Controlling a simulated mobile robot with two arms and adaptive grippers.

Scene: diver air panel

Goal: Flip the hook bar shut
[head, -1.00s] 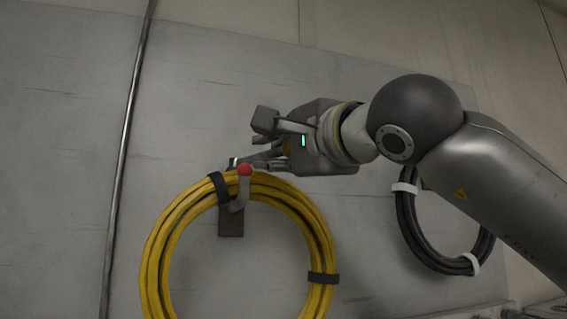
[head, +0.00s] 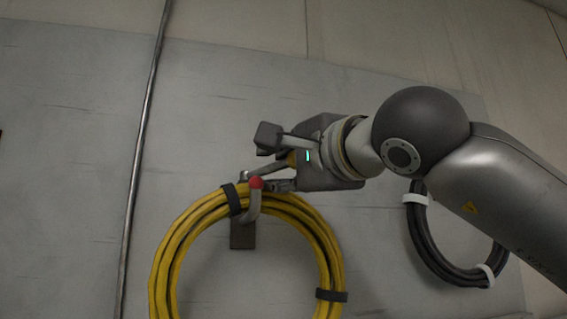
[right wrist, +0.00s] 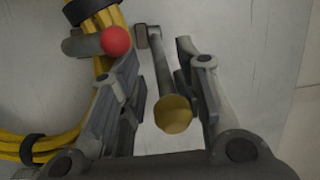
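The hook bar (right wrist: 163,72) is a grey rod with a yellow end knob (right wrist: 173,114). In the right wrist view it lies between the two fingers of my right gripper (right wrist: 166,66), nearer the right finger. That gripper is open; I cannot tell whether a finger touches the bar. In the head view my right gripper (head: 270,161) is just above the hook (head: 253,205), with the yellow knob (head: 292,159) partly hidden between its fingers. The hook has a red ball tip (head: 256,183), also in the right wrist view (right wrist: 116,41). My left gripper is not in view.
A coiled yellow hose (head: 335,265) hangs on the hook, under my gripper. A black coil (head: 425,245) hangs to the right, behind my arm. A vertical pipe (head: 140,150) runs down the grey wall panel (head: 70,150) on the left.

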